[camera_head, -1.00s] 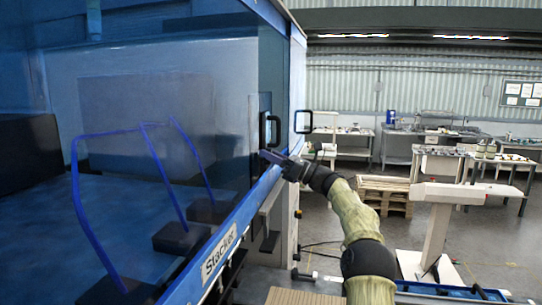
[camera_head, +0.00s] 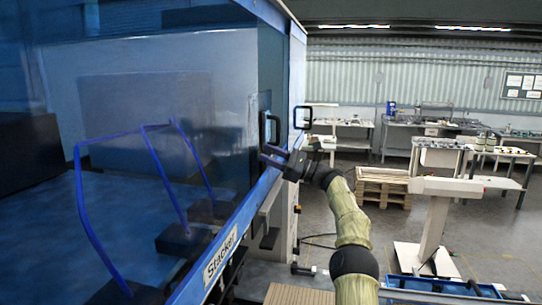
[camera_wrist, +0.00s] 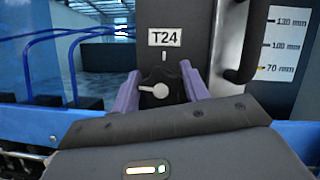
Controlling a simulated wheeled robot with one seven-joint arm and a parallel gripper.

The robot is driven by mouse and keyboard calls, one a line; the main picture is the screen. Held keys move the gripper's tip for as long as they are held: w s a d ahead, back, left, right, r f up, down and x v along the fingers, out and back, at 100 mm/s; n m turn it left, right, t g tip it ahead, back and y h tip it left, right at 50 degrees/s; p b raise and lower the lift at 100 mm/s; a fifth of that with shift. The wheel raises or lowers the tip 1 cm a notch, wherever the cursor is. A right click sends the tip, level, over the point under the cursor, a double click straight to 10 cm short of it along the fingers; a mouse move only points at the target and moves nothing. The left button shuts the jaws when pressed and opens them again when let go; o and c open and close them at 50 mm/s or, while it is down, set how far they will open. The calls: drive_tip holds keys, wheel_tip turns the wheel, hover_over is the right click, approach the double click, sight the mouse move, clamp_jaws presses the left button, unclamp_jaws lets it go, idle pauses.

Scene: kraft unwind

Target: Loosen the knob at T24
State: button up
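The T24 label (camera_wrist: 164,37) is on a dark upright panel in the wrist view, with a short white mark below it. Under the mark is the dark knob (camera_wrist: 174,88), with a pale pointer on its face that points left. My gripper (camera_wrist: 160,70) has its two purple fingers apart, one on each side of the knob. I cannot tell whether they touch it. In the head view my gripper (camera_head: 269,155) is at the machine's panel by the blue rail, and the knob cannot be made out there.
A black handle (camera_wrist: 246,45) stands right of the panel, close to the right finger, beside a millimetre scale (camera_wrist: 283,45). The blue rail with the Stacker label (camera_head: 221,255) runs below. Blue bent rods (camera_head: 160,165) are behind the glass at left.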

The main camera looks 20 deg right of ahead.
drive_tip(key=o, duration=0.4)
drive_tip(key=shift+w, duration=0.1)
drive_tip(key=shift+f, duration=0.1)
drive_tip(key=b+v, duration=0.1)
drive_tip(key=v, duration=1.6)
drive_tip(key=shift+d+f+b, duration=0.1)
drive_tip(key=shift+d+b, duration=0.1)
drive_tip(key=shift+b, duration=0.1)
